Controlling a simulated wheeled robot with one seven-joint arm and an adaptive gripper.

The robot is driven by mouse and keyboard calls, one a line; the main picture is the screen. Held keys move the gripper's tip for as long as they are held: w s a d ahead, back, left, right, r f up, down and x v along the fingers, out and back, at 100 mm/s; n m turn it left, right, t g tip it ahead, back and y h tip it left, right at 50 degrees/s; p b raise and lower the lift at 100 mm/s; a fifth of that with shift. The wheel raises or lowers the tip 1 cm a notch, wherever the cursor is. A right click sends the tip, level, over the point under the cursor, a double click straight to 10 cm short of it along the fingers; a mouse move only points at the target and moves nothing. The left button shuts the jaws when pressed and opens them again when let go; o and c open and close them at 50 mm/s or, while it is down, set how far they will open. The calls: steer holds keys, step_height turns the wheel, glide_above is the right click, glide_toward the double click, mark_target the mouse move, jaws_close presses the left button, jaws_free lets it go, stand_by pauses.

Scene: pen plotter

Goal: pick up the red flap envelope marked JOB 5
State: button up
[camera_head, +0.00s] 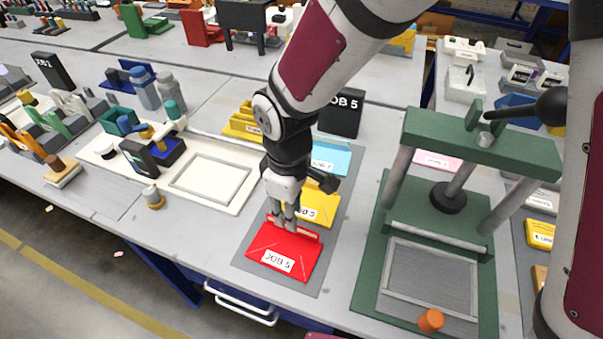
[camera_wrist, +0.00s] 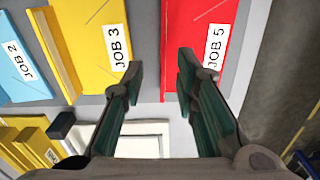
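The red flap envelope (camera_head: 283,250) marked JOB 5 lies on a grey mat (camera_head: 254,262) near the table's front edge. In the wrist view the red envelope (camera_wrist: 202,48) is at the top right, its white JOB 5 label to the right. My gripper (camera_head: 286,226) is just above the envelope's back edge in the head view. In the wrist view my gripper (camera_wrist: 160,82) has its two fingers apart, with the red envelope's edge strip showing between and beyond them. Nothing is held. Whether the fingers touch the envelope is unclear.
A yellow envelope (camera_head: 318,206) marked JOB 3 lies just behind, and a light blue envelope (camera_head: 331,157) beyond it. A black JOB 5 sign (camera_head: 341,112) stands behind the mat. A green press (camera_head: 478,150) stands to the right, a white plotter bed (camera_head: 184,200) to the left.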

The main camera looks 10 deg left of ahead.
mark_target(284, 246)
step_height(284, 246, down, 5)
steer(key=shift+s+r, duration=0.1)
steer(key=shift+s, duration=0.05)
jaws_close()
